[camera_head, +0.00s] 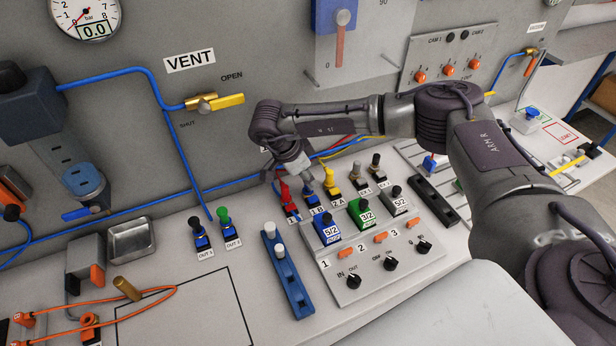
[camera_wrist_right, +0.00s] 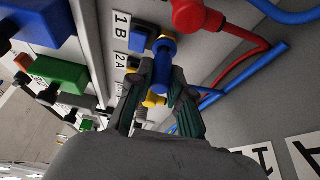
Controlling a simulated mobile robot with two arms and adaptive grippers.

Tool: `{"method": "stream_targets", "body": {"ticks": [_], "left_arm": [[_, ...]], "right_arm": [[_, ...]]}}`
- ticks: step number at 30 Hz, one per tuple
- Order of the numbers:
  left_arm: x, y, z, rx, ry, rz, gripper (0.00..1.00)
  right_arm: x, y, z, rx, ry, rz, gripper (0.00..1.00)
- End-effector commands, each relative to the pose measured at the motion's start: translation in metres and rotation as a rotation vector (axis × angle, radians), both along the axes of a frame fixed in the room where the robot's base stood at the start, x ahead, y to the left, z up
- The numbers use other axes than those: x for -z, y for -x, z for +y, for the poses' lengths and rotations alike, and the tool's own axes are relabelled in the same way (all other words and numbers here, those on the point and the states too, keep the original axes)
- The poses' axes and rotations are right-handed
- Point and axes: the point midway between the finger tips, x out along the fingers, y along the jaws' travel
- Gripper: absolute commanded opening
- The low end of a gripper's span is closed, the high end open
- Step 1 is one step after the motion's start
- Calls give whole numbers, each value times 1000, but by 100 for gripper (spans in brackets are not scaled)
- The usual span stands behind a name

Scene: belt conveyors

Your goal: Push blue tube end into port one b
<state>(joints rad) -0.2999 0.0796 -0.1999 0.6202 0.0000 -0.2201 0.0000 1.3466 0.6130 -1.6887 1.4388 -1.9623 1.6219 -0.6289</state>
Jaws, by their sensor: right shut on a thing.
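The blue tube end (camera_wrist_right: 163,58) is a short blue cylinder between the fingers of my right gripper (camera_wrist_right: 160,82), which is shut on it. In the wrist view its upper end is close beside the blue block of port 1B (camera_wrist_right: 140,38), by the "1 B" label (camera_wrist_right: 121,31). I cannot tell whether it is inside the port. In the head view my right gripper (camera_head: 306,182) is directly above port 1B (camera_head: 311,197) and hides most of the tube end. My left gripper is not in view.
A red tube plug (camera_head: 285,190) sits close to the left of port 1B, and yellow port 2A (camera_head: 331,182) is close on the right. The valve box (camera_head: 375,270) with knobs and switches stands in front. A blue rack (camera_head: 288,275) is at its left.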

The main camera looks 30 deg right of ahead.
Motion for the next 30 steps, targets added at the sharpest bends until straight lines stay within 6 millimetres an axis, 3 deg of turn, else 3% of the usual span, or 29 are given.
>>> {"method": "stream_targets", "body": {"ticks": [30], "left_arm": [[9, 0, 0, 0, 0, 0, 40]], "right_arm": [[8, 0, 0, 0, 0, 0, 0]]}}
